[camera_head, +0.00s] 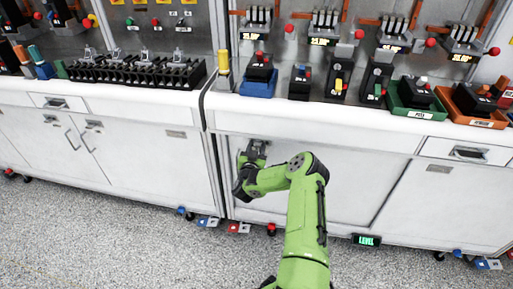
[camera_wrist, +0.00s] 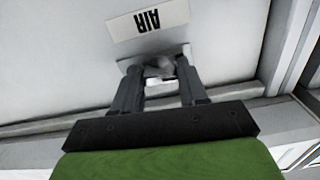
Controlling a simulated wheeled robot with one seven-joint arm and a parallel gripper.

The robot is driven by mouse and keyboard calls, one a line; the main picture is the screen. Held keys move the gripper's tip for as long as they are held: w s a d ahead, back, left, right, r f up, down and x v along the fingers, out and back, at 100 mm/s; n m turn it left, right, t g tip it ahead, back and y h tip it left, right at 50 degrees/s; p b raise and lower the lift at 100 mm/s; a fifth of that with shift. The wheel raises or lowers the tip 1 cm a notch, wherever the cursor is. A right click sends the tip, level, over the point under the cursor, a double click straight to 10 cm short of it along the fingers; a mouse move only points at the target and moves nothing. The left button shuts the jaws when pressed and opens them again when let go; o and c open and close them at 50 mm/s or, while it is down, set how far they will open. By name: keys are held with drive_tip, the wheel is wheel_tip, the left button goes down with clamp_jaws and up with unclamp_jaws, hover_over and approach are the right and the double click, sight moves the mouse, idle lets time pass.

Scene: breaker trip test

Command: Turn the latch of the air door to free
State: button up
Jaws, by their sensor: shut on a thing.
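The air door (camera_head: 360,185) is the wide pale panel in the lower front of the right-hand bench. In the wrist view, a white label reading AIR (camera_wrist: 148,20) sits on the door (camera_wrist: 60,50), upside down. The latch (camera_wrist: 160,68) is a small grey piece on a plate beside the label. My gripper (camera_wrist: 160,78) has its two dark fingers on either side of the latch and is shut on it. In the head view, my gripper (camera_head: 255,155) is at the upper left part of the door, and it hides the latch there.
The bench top above carries several breakers and trays, including a blue tray (camera_head: 258,84) and a green tray (camera_head: 415,112). A drawer (camera_head: 468,152) is to the right. A green LEVEL display (camera_head: 366,240) and coloured feet are below. The speckled floor (camera_head: 120,240) in front is clear.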

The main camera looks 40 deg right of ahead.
drive_tip(key=m+p, duration=0.2)
drive_tip(key=m, duration=0.2)
drive_tip(key=m+p, duration=0.1)
drive_tip(key=m, duration=0.3)
drive_tip(key=shift+m, duration=0.3)
drive_tip(key=m, duration=0.4)
drive_tip(key=shift+f, duration=0.1)
drive_tip(key=shift+m, duration=2.3)
drive_tip(key=shift+a, duration=0.1)
drive_tip(key=o, duration=1.1)
drive_tip(key=shift+c, duration=0.2)
